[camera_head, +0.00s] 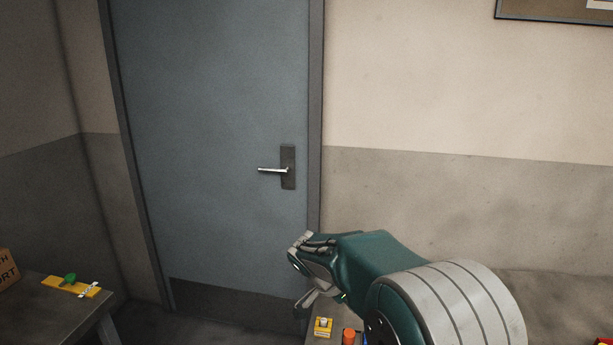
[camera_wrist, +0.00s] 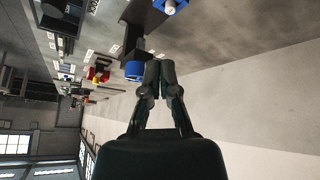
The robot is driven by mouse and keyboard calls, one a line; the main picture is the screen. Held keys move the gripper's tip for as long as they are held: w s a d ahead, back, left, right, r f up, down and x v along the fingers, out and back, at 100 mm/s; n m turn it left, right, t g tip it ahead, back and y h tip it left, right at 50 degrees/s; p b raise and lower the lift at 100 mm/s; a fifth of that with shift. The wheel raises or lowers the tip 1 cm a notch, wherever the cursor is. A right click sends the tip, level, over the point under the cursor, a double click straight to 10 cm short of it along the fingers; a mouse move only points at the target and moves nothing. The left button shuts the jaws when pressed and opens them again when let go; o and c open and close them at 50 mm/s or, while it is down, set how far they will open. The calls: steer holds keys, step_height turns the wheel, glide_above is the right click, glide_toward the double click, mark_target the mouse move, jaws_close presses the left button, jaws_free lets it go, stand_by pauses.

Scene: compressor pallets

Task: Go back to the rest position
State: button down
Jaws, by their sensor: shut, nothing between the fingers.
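My gripper (camera_head: 304,272) is at the end of my green and grey arm, in front of the lower right of a door in the head view. In the wrist view my gripper (camera_wrist: 160,66) has its two dark fingers together, with nothing between them. It is in the air, and the head view shows it above and beside a surface with small yellow and orange parts. In the wrist view a blue round part (camera_wrist: 134,71) shows just left of the fingertips; I cannot tell how far behind them it is.
A closed blue-grey door (camera_head: 215,130) with a lever handle (camera_head: 273,170) is ahead. A table (camera_head: 45,318) at the lower left bears a yellow part with a green knob (camera_head: 70,280) and a cardboard box (camera_head: 6,272). A yellow part (camera_head: 323,327) and an orange part (camera_head: 349,337) are below my arm.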

steer(key=s+d+r+n+y, duration=0.2)
steer(key=s+d+r+n, duration=0.15)
steer(key=s+r, duration=0.3)
steer(key=s+d+r+n+t+y, duration=0.1)
steer(key=s+n, duration=0.3)
steer(key=s, duration=0.7)
steer(key=s+d+r+n+t+y, duration=0.1)
steer(key=s+n, duration=0.4)
steer(key=s, duration=0.5)
steer(key=shift+s+r+t+y, duration=0.4)
steer(key=shift+r+t+y, duration=0.4)
steer(key=shift+r+y, duration=0.1)
